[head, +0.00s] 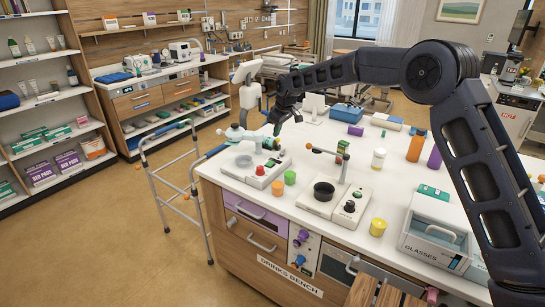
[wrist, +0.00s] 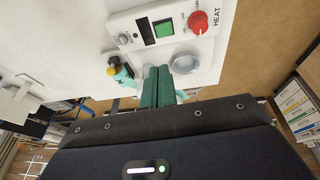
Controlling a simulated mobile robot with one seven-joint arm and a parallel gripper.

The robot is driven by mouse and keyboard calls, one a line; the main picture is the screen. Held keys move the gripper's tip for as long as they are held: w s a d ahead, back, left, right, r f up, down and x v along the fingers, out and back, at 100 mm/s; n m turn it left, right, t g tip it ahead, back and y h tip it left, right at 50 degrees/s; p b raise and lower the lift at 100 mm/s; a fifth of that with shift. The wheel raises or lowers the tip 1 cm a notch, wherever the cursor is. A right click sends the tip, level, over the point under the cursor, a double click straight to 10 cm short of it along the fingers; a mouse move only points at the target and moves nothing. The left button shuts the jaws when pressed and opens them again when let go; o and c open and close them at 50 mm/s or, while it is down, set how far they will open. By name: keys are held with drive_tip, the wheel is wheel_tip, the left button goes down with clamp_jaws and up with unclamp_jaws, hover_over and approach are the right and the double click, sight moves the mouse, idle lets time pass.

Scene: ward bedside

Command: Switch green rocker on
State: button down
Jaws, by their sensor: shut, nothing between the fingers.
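The green rocker (wrist: 164,29) is a square green switch on a white panel in the wrist view, between a small dark window and the red HEAT knob (wrist: 198,22). Whether it is on or off I cannot tell. In the head view, a white appliance (head: 246,177) with a red knob stands at the bench's left end, below my gripper (head: 277,129). My gripper has teal fingers, which also show in the wrist view (wrist: 157,72). They are shut together and empty, and appear a short way from the rocker in the picture. Contact is not visible.
A second white appliance (head: 322,206) with a dark bowl stands to the right. A walking frame (head: 160,205) stands left of the bench.

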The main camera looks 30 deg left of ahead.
drive_tip(key=shift+s+a+f, duration=0.1)
drive_tip(key=shift+f, duration=0.05)
hover_over(272, 162)
wheel_tip(272, 162, down, 12)
drive_tip(key=shift+r, duration=0.15)
drive_tip(key=shift+f, duration=0.9)
drive_tip(key=shift+w, duration=0.2)
